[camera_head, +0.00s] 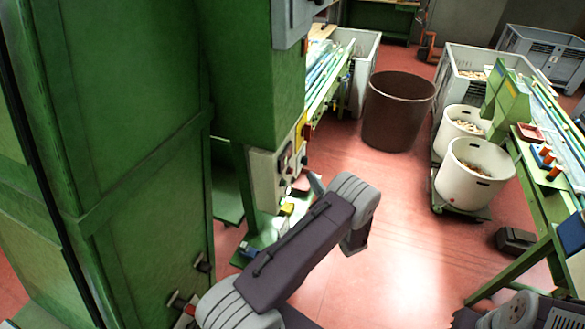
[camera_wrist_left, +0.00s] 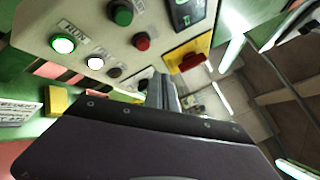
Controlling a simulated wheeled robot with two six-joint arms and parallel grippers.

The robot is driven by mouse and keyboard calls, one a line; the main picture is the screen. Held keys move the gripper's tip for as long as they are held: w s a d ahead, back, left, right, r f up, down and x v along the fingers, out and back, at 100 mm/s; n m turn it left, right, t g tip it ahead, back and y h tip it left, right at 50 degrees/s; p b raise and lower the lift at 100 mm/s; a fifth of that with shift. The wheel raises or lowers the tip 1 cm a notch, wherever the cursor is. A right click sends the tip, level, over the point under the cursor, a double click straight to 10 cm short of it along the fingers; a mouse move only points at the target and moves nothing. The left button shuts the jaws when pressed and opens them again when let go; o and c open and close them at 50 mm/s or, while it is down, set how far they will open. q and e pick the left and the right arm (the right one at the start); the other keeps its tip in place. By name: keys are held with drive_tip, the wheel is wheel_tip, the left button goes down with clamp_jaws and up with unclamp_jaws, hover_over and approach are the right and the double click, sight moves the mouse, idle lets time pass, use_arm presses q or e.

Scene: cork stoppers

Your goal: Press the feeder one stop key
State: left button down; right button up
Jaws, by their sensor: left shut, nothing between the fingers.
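A pale control panel (camera_head: 268,178) is fixed to the green machine in the head view. It fills the upper left of the left wrist view, tilted. There it carries a green button (camera_wrist_left: 121,13), a red button (camera_wrist_left: 141,41), a lit pale green button (camera_wrist_left: 63,45), a lit white button (camera_wrist_left: 95,63) and a dark button (camera_wrist_left: 113,72). My left gripper (camera_head: 315,184) is shut and empty, close to the panel's lower part. Its fingers (camera_wrist_left: 162,88) show in the wrist view; contact is unclear.
A yellow box with a red knob (camera_wrist_left: 189,62) adjoins the panel. The green machine cabinet (camera_head: 130,130) stands at left. A brown bin (camera_head: 397,112) and white tubs (camera_head: 474,172) stand farther right. The red floor between is clear.

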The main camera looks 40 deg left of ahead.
sight(291, 171)
use_arm(q)
drive_tip(key=shift+s+a, duration=0.2)
drive_tip(key=shift+a, duration=0.6)
drive_tip(key=shift+s+a, duration=0.15)
drive_tip(key=shift+a, duration=0.65)
drive_tip(key=shift+a, duration=0.1)
idle(0.7)
drive_tip(key=shift+s+a, duration=0.15)
drive_tip(key=shift+a, duration=0.2)
drive_tip(key=shift+s+a+b, duration=0.1)
drive_tip(key=shift+a+b, duration=0.2)
drive_tip(key=shift+a, duration=0.1)
idle(0.6)
drive_tip(key=shift+d, duration=0.1)
drive_tip(key=shift+w+d+b, duration=0.2)
drive_tip(key=shift+d+b, duration=0.1)
drive_tip(key=shift+d, duration=0.45)
